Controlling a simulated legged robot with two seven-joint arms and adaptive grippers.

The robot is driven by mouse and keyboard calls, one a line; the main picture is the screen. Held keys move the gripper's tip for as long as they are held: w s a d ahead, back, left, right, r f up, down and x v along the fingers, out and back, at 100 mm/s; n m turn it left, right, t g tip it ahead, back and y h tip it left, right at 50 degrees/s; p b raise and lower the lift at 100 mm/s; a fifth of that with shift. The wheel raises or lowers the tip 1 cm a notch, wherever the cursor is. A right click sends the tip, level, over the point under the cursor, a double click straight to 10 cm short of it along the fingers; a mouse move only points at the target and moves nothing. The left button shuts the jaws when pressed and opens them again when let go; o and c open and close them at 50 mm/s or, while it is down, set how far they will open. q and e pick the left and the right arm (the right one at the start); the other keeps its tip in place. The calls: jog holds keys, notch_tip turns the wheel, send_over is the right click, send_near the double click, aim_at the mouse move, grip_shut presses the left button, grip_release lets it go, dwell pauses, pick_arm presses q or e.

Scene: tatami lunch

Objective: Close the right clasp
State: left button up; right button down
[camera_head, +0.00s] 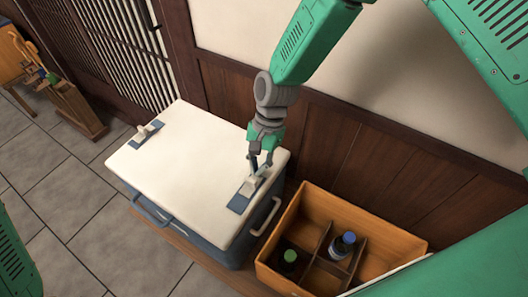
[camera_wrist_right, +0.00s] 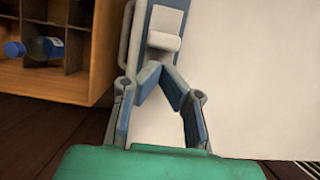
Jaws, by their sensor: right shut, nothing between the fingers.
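A cooler box with a white lid (camera_head: 190,165) and blue-grey body stands below me in the head view; the lid lies down on the body. The right clasp (camera_head: 241,199), a white tab on a blue plate, sits at the lid's right edge. It also shows in the wrist view (camera_wrist_right: 164,42). The left clasp (camera_head: 146,132) is at the lid's far left edge. My right gripper (camera_head: 260,172) is shut and empty, its fingertips (camera_wrist_right: 160,75) right by the right clasp's tab. I cannot tell whether they touch. My left gripper is out of view.
An orange-brown wooden crate (camera_head: 403,231) with dividers stands right of the cooler, holding a blue-capped bottle (camera_head: 342,245) and a green-capped bottle (camera_head: 289,259). A wood-panelled wall (camera_head: 340,150) is close behind. Tiled floor (camera_head: 60,205) lies open at left.

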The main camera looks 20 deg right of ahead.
aim_at(249, 181)
jog(key=shift+s+a, duration=0.25)
jog(key=shift+a, duration=0.1)
jog(key=shift+s, duration=0.1)
jog(key=shift+s+a+r+p, duration=0.1)
jog(key=shift+s+a+p, duration=0.75)
jog(key=shift+a, duration=0.4)
